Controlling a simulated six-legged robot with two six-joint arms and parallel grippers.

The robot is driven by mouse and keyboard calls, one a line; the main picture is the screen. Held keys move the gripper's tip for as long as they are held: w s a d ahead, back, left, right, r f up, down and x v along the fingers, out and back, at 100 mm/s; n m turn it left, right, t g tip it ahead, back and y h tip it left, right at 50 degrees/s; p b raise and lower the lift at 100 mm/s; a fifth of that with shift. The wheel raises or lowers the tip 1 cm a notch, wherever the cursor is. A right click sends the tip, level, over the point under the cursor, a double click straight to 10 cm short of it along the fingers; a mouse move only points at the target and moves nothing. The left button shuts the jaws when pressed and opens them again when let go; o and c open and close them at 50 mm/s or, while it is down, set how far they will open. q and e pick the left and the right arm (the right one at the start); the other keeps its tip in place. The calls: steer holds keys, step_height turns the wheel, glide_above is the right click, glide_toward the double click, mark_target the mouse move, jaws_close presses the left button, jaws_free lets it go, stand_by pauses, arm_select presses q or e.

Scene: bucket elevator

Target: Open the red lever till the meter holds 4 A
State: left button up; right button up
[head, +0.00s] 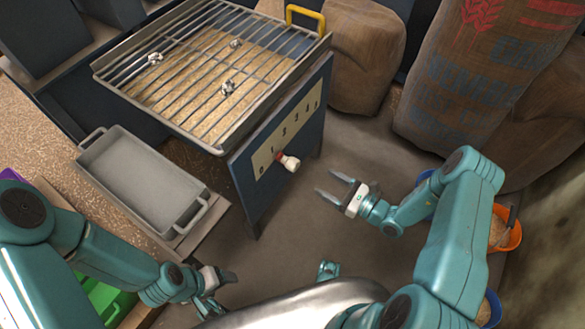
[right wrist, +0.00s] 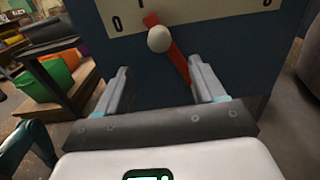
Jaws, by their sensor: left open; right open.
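My left gripper (head: 220,290) is open and empty, low at left. I see no meter.
A barred hopper (head: 225,140) with grain and several pale lumps stands above the panel, with a yellow handle (head: 305,18). A grey tray (head: 140,180) lies at left. Sacks (head: 480,70) stand behind at right. An orange bucket (head: 507,238) is at far right. Floor before the panel is clear.

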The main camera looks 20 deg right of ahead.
mark_target(298, 167)
steer(key=b+x, duration=0.2)
steer(key=x, duration=1.1)
steer(key=shift+b, duration=0.35)
jaws_close()
steer(key=shift+w+d+r+m+b, duration=0.2)
steer(key=shift+w+d+r+m, duration=0.1)
steer(key=shift+w+d+m, duration=0.5)
steer(key=shift+w+d+r+m+b, duration=0.15)
steer(key=shift+w+d+r+m, duration=0.15)
steer(key=shift+w+d+m, duration=0.5)
steer(key=shift+s+d, duration=0.2)
steer(key=shift+d, duration=0.05)
jaws_free()
steer(key=p+v, duration=0.3)
steer(key=v, duration=1.3)
steer(key=shift+p, duration=0.4)
